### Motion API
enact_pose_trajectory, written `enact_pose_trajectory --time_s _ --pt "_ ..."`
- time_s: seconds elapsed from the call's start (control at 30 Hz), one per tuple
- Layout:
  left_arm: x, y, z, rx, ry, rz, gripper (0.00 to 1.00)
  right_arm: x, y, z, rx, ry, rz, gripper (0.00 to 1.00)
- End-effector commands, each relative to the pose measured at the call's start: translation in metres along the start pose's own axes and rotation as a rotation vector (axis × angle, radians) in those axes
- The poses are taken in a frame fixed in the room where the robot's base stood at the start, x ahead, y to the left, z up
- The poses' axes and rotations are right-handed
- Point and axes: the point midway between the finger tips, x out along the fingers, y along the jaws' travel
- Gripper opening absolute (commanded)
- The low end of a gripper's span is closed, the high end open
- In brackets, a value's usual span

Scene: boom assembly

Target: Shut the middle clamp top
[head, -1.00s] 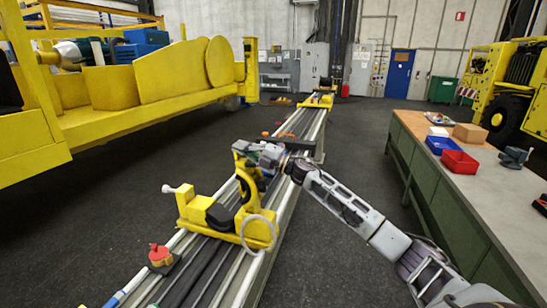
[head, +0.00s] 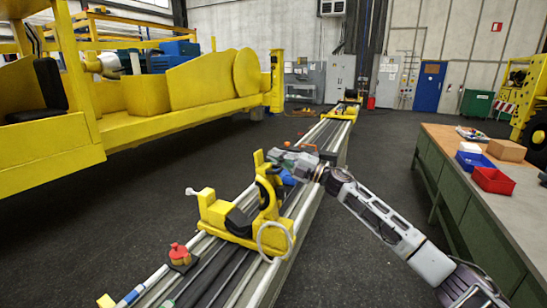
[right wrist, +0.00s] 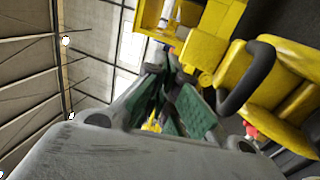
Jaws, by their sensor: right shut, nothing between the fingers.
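The middle clamp (head: 213,212) is yellow with a black lining and sits on the long rail bed in the head view. Its yellow top (head: 268,196) stands raised, open above the base, with its black lining facing left. A pale ring (head: 275,239) hangs at its near side. My right gripper (head: 283,157) is just behind and right of the raised top; I cannot tell whether it touches. In the right wrist view, my right gripper's green-padded fingers (right wrist: 170,105) are shut and empty. Yellow clamp parts (right wrist: 255,85) with a black curved lining fill the right side. My left gripper is out of view.
The rail bed (head: 313,190) runs away to another yellow clamp part (head: 345,110). A red knob (head: 179,251) is on the rails in front. A workbench (head: 520,203) with blue and red bins (head: 492,180) stands right. A yellow machine (head: 150,118) stands left. Dark floor between is clear.

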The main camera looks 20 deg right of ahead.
Motion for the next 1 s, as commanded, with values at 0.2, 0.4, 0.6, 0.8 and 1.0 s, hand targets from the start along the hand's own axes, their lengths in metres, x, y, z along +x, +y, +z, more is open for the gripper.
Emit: enact_pose_trajectory --time_s 0.2,0.4,0.6,0.8,1.0 --pt "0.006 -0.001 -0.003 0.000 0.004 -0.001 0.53 -0.014 0.004 0.000 -0.003 0.001 -0.002 0.00" --pt "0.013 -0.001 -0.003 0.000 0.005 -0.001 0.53 -0.032 0.011 0.000 -0.003 0.000 -0.003 0.00" --pt "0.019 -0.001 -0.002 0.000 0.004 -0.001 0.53 -0.048 0.017 0.000 -0.001 0.000 -0.002 0.00" --pt "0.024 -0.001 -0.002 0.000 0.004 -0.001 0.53 -0.062 0.023 0.000 -0.001 0.000 -0.002 0.00" --pt "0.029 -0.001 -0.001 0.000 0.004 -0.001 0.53 -0.073 0.029 0.000 -0.001 0.000 -0.001 0.00"
